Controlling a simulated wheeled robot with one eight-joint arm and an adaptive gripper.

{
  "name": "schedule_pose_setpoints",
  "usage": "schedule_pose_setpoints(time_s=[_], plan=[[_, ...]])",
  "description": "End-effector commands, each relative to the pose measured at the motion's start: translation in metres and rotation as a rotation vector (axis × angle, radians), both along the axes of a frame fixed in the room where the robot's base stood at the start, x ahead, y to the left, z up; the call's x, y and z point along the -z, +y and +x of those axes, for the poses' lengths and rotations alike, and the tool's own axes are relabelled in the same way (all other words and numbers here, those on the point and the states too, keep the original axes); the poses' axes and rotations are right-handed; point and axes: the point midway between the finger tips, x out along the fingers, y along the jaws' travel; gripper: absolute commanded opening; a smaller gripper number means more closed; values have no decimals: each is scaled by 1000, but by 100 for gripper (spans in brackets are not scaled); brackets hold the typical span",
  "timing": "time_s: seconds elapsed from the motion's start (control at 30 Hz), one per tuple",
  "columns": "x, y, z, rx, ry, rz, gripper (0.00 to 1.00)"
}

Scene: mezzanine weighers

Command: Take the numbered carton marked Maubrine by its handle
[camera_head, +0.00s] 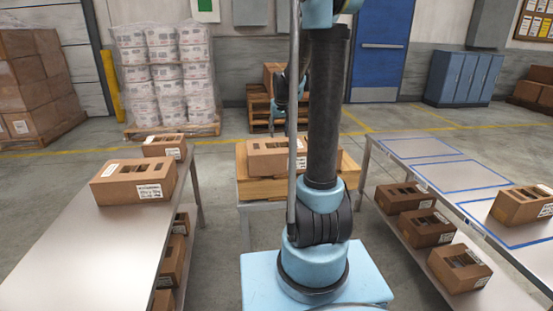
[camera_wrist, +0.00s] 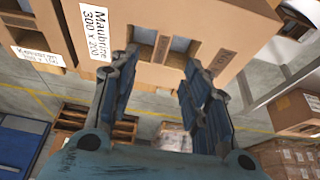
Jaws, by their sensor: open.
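The carton marked Maubrine (camera_wrist: 225,25) fills the top of the wrist view. It is brown, with a white printed label and dark slots with a cardboard strip between them. My gripper (camera_wrist: 161,65) is open, its two dark fingers at the carton's slotted face, one on each side of the strip. I cannot tell whether they touch it. In the head view a carton (camera_head: 266,146) on a wooden stand behind my arm appears to be this one; its name is unreadable there, and my arm covers part of it.
Similar cartons stand on the left metal table (camera_head: 85,255) and on the right table's lower shelf (camera_head: 400,235). One carton (camera_head: 520,206) sits on the right table's blue-outlined top. Wrapped pallet stacks (camera_head: 165,75) stand behind. Floor between the tables is partly clear.

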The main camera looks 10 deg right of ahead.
Motion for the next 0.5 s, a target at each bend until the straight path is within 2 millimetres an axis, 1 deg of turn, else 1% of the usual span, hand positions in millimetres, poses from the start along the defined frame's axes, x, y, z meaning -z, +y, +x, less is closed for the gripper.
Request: schedule_pose_setpoints(time_s=[0.1, 0.3, 0.5], plan=[[15, 0, 6, 0, 0, 0, 43], [39, 0, 16, 0, 0, 0, 43], [54, 0, 22, 0, 0, 0, 43]])
